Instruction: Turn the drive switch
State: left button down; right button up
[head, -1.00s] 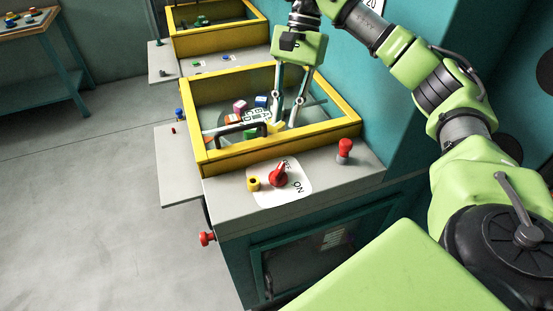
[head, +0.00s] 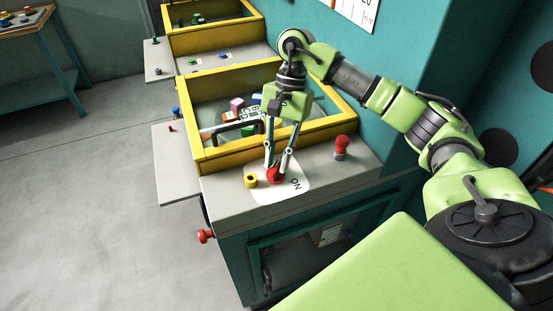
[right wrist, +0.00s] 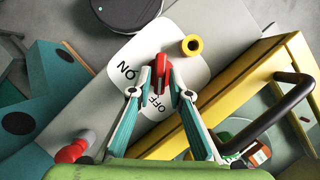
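The red drive switch (head: 275,175) sits on a white plate (head: 297,196) on the grey machine top. It also shows in the right wrist view (right wrist: 160,72), where its handle lines up toward the OFF mark and the ON mark lies to the left. My right gripper (head: 276,172) points down over the switch. In the right wrist view its two fingertips (right wrist: 160,88) stand on either side of the red handle, apparently still spread. I cannot tell whether the pads touch it. The fingers partly hide the plate and the OFF mark. My left gripper is not in view.
A yellow ring-shaped part (head: 251,181) stands close left of the switch. A red knob on a grey base (head: 341,147) is to the right. A yellow-framed bin (head: 225,160) with a black handle (head: 237,130) lies just behind. A red button (head: 205,236) sticks out at the front-left side.

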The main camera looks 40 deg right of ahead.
jog(key=shift+s+a+f, duration=0.15)
jog(key=shift+a+f, duration=0.1)
jog(key=shift+f, duration=0.4)
grip_shut()
